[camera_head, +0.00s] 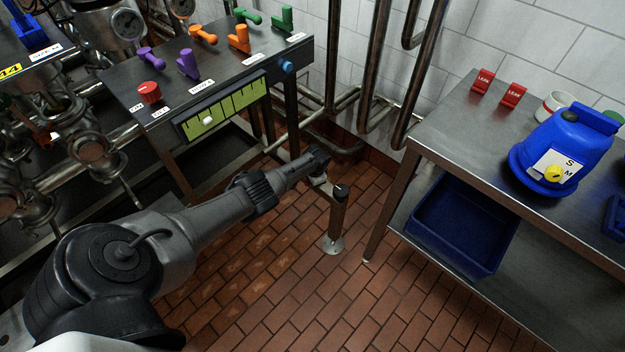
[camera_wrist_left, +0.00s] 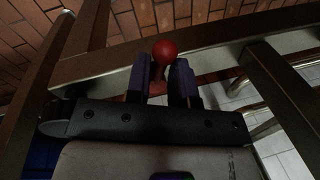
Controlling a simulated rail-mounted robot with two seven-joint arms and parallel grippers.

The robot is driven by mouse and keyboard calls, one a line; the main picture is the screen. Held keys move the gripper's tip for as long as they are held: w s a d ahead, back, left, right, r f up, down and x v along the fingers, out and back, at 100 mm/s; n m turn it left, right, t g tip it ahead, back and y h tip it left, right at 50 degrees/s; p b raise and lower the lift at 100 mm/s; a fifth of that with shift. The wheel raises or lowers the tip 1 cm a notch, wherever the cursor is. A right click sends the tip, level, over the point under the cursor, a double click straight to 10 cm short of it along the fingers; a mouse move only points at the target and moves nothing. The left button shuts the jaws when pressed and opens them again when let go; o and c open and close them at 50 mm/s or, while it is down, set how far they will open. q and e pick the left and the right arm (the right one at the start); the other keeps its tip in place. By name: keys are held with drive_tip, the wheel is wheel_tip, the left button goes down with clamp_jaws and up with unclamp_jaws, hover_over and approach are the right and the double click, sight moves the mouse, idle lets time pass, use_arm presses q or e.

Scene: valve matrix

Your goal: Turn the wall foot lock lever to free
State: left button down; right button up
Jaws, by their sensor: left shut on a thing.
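The foot lock lever shows as a red ball knob (camera_wrist_left: 165,49) in the wrist view. It sits between the tips of my left gripper (camera_wrist_left: 161,78), whose two dark fingers are close on either side of it. I take the fingers to be shut on the lever. In the head view my left gripper (camera_head: 321,164) reaches low beside a short brown post (camera_head: 337,216) with a dark cap, fixed to the floor by a round plate. The red knob is hidden there by the gripper. The lever's setting cannot be read. My right gripper is not in view.
A steel bench (camera_head: 440,137) with a blue container (camera_head: 563,145) and red tags stands on the right, a blue bin (camera_head: 463,225) below. A panel table (camera_head: 115,86) with coloured handles stands at the back left. Pipes (camera_head: 377,65) run along the wall. The front brick floor is clear.

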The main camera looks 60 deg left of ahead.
use_arm(q)
drive_tip(key=c, duration=1.2)
unclamp_jaws()
drive_tip(key=shift+s, duration=0.1)
drive_tip(key=shift+o, duration=0.2)
wheel_tip(320, 180, up, 14)
drive_tip(key=d+p, duration=0.2)
drive_tip(key=p, duration=0.8)
drive_tip(key=shift+d+f+p, duration=0.25)
drive_tip(key=shift+d+p, duration=0.05)
drive_tip(key=shift+p, duration=0.05)
